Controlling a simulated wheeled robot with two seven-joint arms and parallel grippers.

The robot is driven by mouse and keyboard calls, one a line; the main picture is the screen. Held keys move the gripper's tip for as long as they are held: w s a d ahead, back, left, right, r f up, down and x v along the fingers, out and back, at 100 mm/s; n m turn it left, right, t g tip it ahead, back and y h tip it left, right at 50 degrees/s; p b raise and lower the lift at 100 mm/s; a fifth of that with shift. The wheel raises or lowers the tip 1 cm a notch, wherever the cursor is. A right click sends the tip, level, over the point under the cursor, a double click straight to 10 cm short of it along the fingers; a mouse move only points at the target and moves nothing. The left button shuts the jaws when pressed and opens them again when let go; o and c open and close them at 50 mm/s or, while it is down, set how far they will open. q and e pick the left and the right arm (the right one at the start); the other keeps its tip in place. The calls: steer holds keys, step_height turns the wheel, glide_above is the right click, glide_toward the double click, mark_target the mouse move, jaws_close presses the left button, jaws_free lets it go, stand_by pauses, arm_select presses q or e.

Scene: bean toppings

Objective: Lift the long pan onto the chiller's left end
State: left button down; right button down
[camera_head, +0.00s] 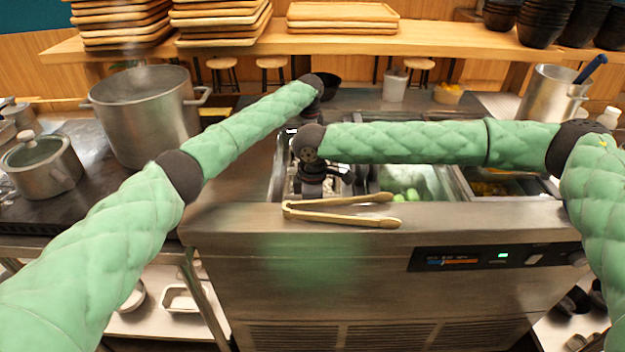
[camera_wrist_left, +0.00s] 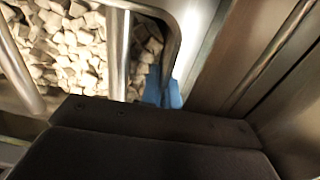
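The steel chiller (camera_head: 300,240) stands in front of me, with its open well on top. At its left end, dark gripper parts (camera_head: 315,185) crowd under the end of my right arm; I cannot tell which hand they belong to. In the left wrist view my left gripper's dark body (camera_wrist_left: 150,145) fills the bottom; its fingertips are not clear. Beyond it is a metal pan (camera_wrist_left: 183,35) of pale cubes, crossed by metal bars. I cannot tell whether this is the long pan, or whether either gripper holds anything.
Wooden tongs (camera_head: 345,213) lie on the chiller's front edge. Green pieces (camera_head: 408,195) lie in the well's middle, and orange food (camera_head: 490,188) in a pan at right. A big pot (camera_head: 145,120) and lidded pot (camera_head: 42,165) stand left.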

arm_select(q)
steer(key=shift+r, duration=0.3)
arm_select(e)
steer(key=shift+w+r, duration=0.15)
steer(key=shift+r, duration=0.1)
